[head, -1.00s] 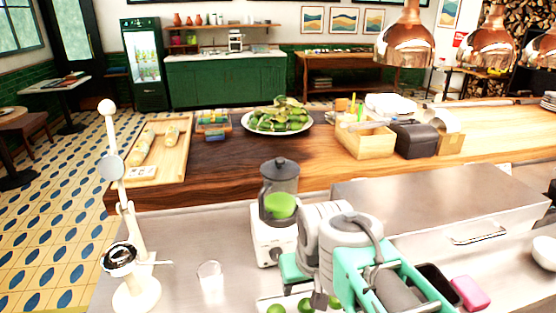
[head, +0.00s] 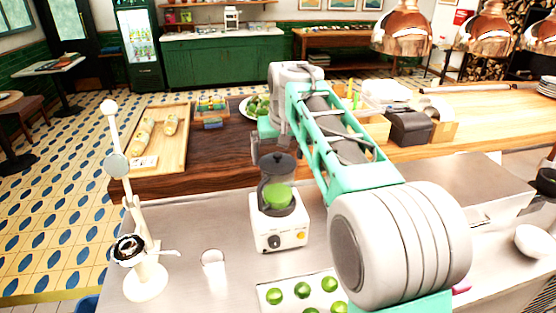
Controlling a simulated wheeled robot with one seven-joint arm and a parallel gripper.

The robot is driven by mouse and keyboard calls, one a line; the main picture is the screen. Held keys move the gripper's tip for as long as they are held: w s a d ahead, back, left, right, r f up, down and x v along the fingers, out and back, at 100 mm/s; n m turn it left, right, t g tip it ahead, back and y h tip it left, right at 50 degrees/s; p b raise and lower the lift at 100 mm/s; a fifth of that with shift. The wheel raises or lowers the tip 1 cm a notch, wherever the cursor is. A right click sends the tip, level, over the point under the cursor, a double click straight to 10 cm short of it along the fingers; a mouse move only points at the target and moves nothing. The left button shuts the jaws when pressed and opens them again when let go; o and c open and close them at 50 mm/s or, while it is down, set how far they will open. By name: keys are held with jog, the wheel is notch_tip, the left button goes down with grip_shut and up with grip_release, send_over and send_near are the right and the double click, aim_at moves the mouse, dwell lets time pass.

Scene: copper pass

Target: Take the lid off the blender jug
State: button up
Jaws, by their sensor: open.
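The blender (head: 279,234) stands on the steel counter, with a white base, an orange button and a dark knob. Its dark see-through jug (head: 292,203) holds something bright green. The dark grey lid (head: 277,165) with a small top knob sits on the jug. My gripper (head: 268,148) is just above the lid, pointing down, open and with nothing seen in it. One dark finger shows at its left; the rest is partly hidden by the arm. I cannot tell whether it touches the lid.
A white citrus press (head: 145,280) and a clear glass (head: 213,268) stand left of the blender. A white tray (head: 262,292) of several limes lies in front. The wooden ledge behind carries a board (head: 172,150) with wraps.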

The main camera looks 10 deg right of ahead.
jog(key=shift+w+f, duration=0.2)
jog(key=shift+f, duration=0.25)
jog(key=shift+c, duration=0.6)
jog(key=c, duration=0.9)
jog(key=shift+r, duration=0.15)
